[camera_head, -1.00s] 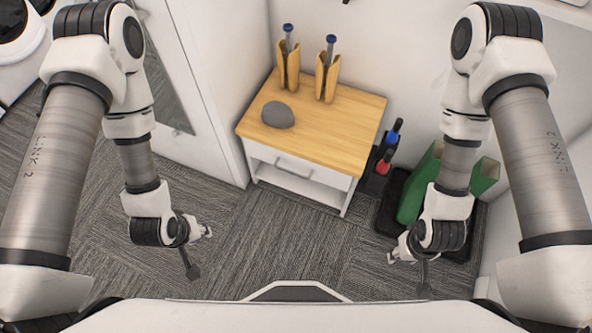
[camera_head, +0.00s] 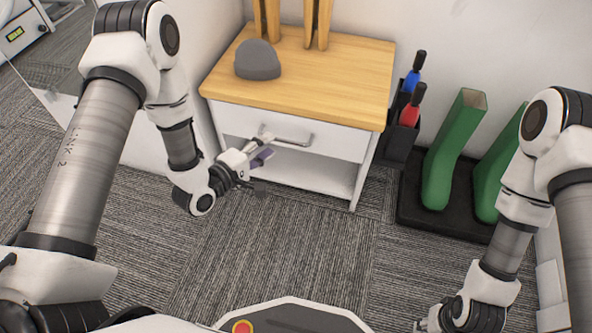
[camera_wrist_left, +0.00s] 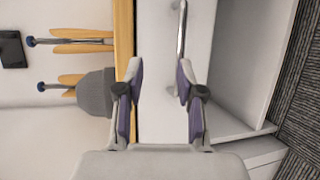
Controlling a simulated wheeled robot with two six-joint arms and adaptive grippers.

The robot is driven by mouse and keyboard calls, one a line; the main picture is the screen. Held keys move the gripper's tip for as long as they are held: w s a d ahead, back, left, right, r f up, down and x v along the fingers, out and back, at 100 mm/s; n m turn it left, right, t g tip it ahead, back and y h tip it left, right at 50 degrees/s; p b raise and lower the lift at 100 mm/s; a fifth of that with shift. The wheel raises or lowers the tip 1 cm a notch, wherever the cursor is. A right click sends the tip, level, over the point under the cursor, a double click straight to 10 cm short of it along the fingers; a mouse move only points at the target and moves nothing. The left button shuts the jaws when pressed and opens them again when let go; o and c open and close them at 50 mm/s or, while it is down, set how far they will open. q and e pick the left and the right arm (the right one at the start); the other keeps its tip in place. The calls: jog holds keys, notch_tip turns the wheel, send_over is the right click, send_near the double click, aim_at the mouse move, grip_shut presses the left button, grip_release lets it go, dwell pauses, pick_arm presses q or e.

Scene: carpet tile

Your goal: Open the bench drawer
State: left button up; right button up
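The bench (camera_head: 340,85) has a wooden top and a white body. Its white drawer (camera_head: 345,143) looks shut, with its front flush. The grey bar handle (camera_head: 293,143) runs across the drawer front; it also shows in the left wrist view (camera_wrist_left: 181,40), beyond the fingertips and nearer the right-hand finger. My left gripper (camera_head: 263,148) is in front of the drawer by the handle's left end. In the left wrist view its purple-padded fingers (camera_wrist_left: 160,85) are apart with nothing between them. My right gripper (camera_head: 432,326) is low at the bottom edge, its fingers mostly out of view.
A grey rounded cap (camera_head: 258,62) and two wooden holders (camera_head: 318,22) are on the bench top. Right of the bench stand a dark rack with blue- and red-handled items (camera_head: 400,130) and green boots (camera_head: 448,155) on a black tray (camera_head: 415,215). Carpet in front is clear.

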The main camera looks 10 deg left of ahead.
aim_at(284, 141)
pick_arm(q)
jog(key=w+d+f+b, duration=0.1)
jog(key=w, duration=0.1)
jog(key=w+f+b, duration=0.2)
jog(key=w+d+f+b, duration=0.1)
jog(key=w+f, duration=0.1)
jog(key=shift+w+d+b, duration=0.35)
jog(key=shift+w+b, duration=0.05)
jog(key=shift+w+d+r, duration=0.1)
jog(key=shift+w, duration=0.1)
grip_shut()
pick_arm(e)
notch_tip(284, 141, down, 7)
jog(key=shift+w, duration=0.15)
